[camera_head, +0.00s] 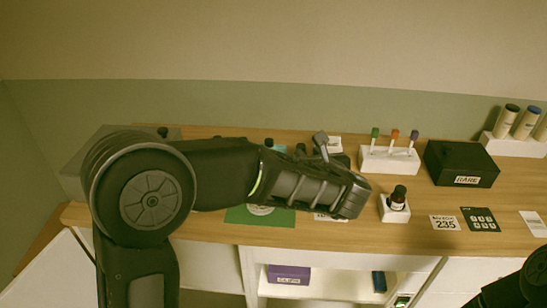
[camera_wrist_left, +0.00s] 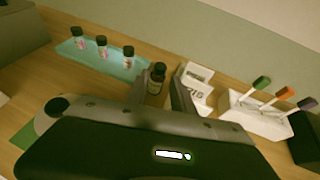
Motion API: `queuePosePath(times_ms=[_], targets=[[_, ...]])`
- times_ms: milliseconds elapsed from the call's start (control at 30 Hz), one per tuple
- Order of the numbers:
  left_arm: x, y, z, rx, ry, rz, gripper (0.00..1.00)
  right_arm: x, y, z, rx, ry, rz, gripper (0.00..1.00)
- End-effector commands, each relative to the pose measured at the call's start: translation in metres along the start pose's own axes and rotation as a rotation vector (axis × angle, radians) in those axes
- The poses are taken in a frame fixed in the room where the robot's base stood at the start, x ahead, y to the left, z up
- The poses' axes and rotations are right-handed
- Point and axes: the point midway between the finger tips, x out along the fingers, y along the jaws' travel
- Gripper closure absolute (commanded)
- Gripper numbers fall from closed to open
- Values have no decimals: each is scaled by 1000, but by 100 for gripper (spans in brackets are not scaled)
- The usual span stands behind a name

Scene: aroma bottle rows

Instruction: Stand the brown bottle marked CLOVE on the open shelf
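A brown bottle with a black cap (camera_wrist_left: 157,78) stands between the fingers of my left gripper in the left wrist view. Its label is too small to read, and its lower part is hidden by the gripper. My left gripper (camera_head: 322,148) is over the back of the counter; its fingers look apart, with a small gap beside the bottle. Another dark bottle (camera_head: 398,196) stands in a white block at the counter's front. The open shelf (camera_head: 335,287) is below the counter top. My right gripper is out of view.
A teal mat (camera_wrist_left: 84,49) bears several small bottles. A white holder (camera_head: 372,160) carries coloured sticks, beside a black box (camera_head: 460,163). A purple box (camera_head: 289,274) and a dark blue item (camera_head: 379,281) stand on the shelf, with free room between them. A green mat (camera_head: 240,216) lies under my left arm.

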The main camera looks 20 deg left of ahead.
Motion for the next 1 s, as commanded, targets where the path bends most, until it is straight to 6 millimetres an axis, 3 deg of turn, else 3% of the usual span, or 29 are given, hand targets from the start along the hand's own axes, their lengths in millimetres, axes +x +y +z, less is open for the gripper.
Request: queuePosePath(times_ms=[300,600,1000], targets=[[1,2,0,-4,1,8,71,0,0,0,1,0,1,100],[26,1,0,-3,1,6,71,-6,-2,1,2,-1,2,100],[34,1,1,-2,1,8,71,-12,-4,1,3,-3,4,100]])
